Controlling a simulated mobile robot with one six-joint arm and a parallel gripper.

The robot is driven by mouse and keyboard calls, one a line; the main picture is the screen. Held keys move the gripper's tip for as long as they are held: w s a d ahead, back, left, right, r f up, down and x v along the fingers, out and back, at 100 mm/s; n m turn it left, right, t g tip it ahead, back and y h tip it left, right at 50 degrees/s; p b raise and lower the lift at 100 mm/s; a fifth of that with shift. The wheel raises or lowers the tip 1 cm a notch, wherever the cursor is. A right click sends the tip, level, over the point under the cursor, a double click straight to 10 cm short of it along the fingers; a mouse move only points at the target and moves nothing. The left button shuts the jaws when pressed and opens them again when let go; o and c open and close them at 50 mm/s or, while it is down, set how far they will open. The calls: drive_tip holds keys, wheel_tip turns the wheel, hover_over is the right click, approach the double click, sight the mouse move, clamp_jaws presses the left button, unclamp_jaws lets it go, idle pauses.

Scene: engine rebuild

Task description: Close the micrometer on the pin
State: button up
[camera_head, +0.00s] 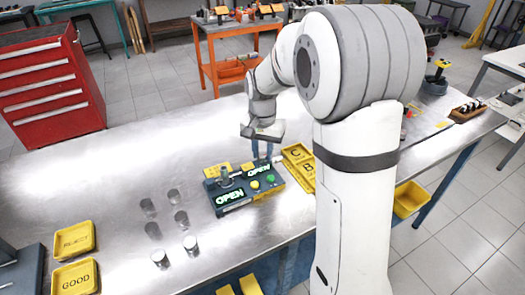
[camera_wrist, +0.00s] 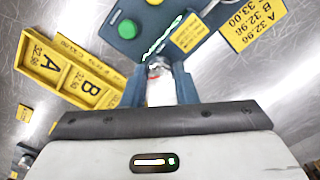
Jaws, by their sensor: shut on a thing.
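The micrometer station (camera_head: 232,200) is a dark blue-grey box on the steel bench, with two lit green OPEN displays and a yellow and a green button. A grey upright cylinder (camera_head: 225,176), which looks like the pin, stands at its back left. My gripper (camera_head: 262,154) points down at the station's back right. In the wrist view my gripper (camera_wrist: 160,92) has its blue fingers on either side of a pale cylindrical piece (camera_wrist: 159,88) beside the station (camera_wrist: 128,30). I cannot tell whether this is the micrometer's thimble. Its contact with the spindle is hidden.
Yellow REJECT (camera_head: 74,238) and GOOD (camera_head: 75,278) trays are at the left. The bench's left middle is clear.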

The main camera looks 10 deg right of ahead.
sight(263, 155)
drive_tip(key=n, duration=0.6)
drive_tip(key=shift+n, duration=0.4)
idle(0.4)
drive_tip(key=o, duration=1)
wheel_tip(263, 155, up, 8)
drive_tip(key=shift+f, duration=0.1)
